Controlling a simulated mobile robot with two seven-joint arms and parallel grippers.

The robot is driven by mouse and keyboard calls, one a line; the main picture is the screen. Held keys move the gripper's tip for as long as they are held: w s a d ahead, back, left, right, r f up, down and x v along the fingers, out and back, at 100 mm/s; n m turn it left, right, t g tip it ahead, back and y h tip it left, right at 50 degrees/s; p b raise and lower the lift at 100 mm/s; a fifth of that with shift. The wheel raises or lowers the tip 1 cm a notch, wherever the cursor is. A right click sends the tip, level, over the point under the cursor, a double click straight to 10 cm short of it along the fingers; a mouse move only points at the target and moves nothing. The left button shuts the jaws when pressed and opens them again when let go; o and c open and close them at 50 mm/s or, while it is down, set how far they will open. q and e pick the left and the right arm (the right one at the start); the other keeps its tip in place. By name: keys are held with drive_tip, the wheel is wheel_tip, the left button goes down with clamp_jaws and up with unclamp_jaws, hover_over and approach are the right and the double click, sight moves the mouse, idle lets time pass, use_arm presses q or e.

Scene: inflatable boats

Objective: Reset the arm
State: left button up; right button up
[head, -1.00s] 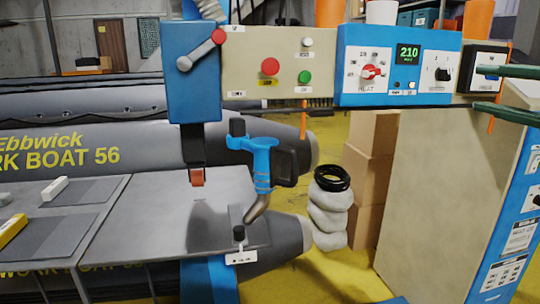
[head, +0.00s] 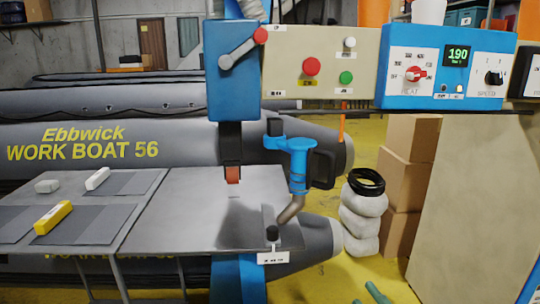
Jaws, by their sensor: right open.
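My right gripper (head: 367,296) shows only as two green fingertips at the bottom edge, over the yellow floor. The fingers are apart with nothing between them, so it is open and empty. It is well below and clear of the control panel. The rest of my right arm is out of view. My left gripper is not in view. The blue heat panel (head: 397,91) at the upper right has a red knob (head: 415,74) and a green display (head: 458,56) reading 190.
The blue welding machine (head: 232,75) stands over a grey table (head: 160,236) bearing a yellow block (head: 53,217). A blue torch-like tool (head: 297,165) hangs beside it. Inflatable boat tubes (head: 180,150) lie behind.

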drive_tip(key=s+a+f+m+g+h, duration=0.2)
drive_tip(key=s+f+m+g, duration=0.2)
drive_tip(key=s+f+m, duration=0.6)
drive_tip(key=s+a+f+m+g+h, duration=0.15)
drive_tip(key=s+f+m+g, duration=0.45)
drive_tip(key=f, duration=0.9)
use_arm(q)
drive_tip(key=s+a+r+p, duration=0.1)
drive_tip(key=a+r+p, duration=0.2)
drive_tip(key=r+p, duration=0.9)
drive_tip(key=p, duration=0.4)
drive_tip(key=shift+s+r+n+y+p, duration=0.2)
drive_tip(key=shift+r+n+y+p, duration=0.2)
use_arm(e)
drive_tip(key=s+d+r+t, duration=0.1)
drive_tip(key=s+r, duration=0.2)
drive_tip(key=r, duration=0.9)
drive_tip(key=shift+s+d+h, duration=0.15)
drive_tip(key=shift+s+h, duration=0.1)
drive_tip(key=shift+h, duration=0.1)
